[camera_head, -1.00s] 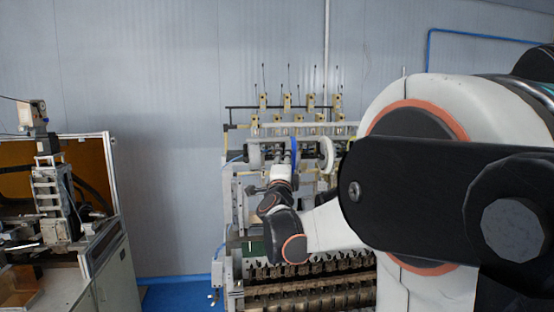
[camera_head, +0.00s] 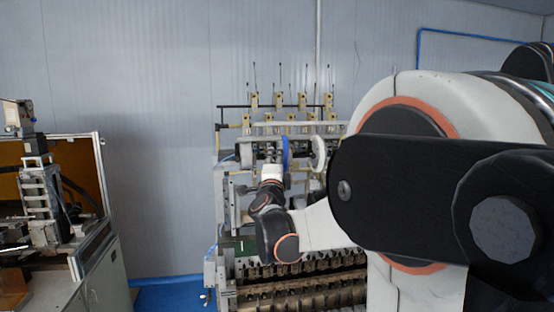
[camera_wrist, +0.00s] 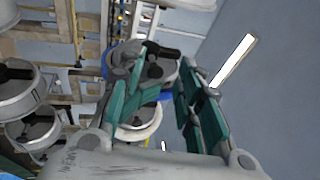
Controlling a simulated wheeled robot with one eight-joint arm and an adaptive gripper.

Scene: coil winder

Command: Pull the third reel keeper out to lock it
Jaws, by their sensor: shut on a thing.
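In the wrist view, my gripper (camera_wrist: 167,80) has its two teal fingers closed in around a dark keeper part (camera_wrist: 155,71) in front of a grey-white reel. The fingers hide part of it, and the exact contact is unclear. A white reel with a blue edge (camera_wrist: 140,124) shows behind the fingers. In the head view, my gripper (camera_head: 272,160) is at the reel row, just left of the blue-edged reel (camera_head: 284,153). A white reel (camera_head: 318,153) stands to its right, and another reel (camera_head: 247,154) to its left. The held keeper is too small to make out there.
The winder's lower rollers (camera_head: 295,285) run below my arm. Thin upright guides (camera_head: 278,100) stand above the reels. More reels (camera_wrist: 32,130) lie at the left of the wrist view.

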